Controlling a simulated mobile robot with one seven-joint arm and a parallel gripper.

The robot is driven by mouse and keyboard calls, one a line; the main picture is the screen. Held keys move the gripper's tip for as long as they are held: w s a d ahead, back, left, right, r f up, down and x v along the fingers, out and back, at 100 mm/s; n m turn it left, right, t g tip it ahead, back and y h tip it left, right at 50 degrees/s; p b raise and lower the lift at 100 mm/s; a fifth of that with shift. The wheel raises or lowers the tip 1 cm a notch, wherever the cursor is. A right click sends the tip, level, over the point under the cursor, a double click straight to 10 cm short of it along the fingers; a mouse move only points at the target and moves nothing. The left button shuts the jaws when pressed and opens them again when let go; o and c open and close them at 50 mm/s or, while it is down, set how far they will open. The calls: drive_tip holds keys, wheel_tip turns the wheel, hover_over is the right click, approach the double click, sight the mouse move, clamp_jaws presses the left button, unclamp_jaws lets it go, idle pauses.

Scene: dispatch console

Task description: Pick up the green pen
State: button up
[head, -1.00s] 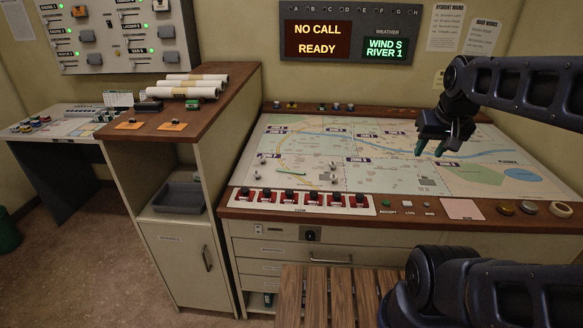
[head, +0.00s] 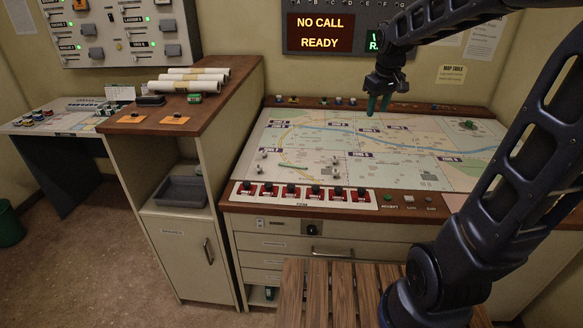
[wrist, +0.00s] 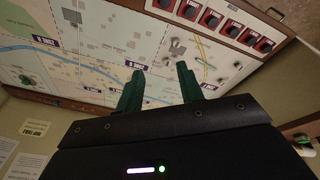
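A thin green pen-like object (head: 290,166) lies on the left part of the map table (head: 420,178), behind the row of red switches. It is small, so I cannot be fully sure it is the pen. My gripper (head: 379,104) is in the air over the back middle of the map, to the right of and behind the green object. In the wrist view its two green fingers (wrist: 158,86) are apart with nothing between them.
Red switches (head: 304,192) line the table's front edge. Small grey pieces (head: 335,170) stand on the map near the green object. A taller wooden-topped cabinet (head: 215,95) with rolled papers (head: 190,85) rises at the left. A slatted wooden surface (head: 318,295) is in front.

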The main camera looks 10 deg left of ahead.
drive_tip(key=w+a+f+n, duration=0.3)
drive_tip(key=w+a+f, duration=0.1)
drive_tip(key=w+a, duration=0.35)
drive_tip(key=n+g, duration=0.3)
drive_tip(key=n, duration=0.3)
hover_over(288, 165)
wheel_tip(288, 165, down, 25)
drive_tip(key=shift+r, duration=0.1)
drive_tip(key=shift+w+d+f, duration=0.1)
drive_tip(key=shift+f, duration=1.25)
drive_tip(key=shift+w+d+f, duration=0.1)
drive_tip(key=shift+f, duration=1.25)
clamp_jaws()
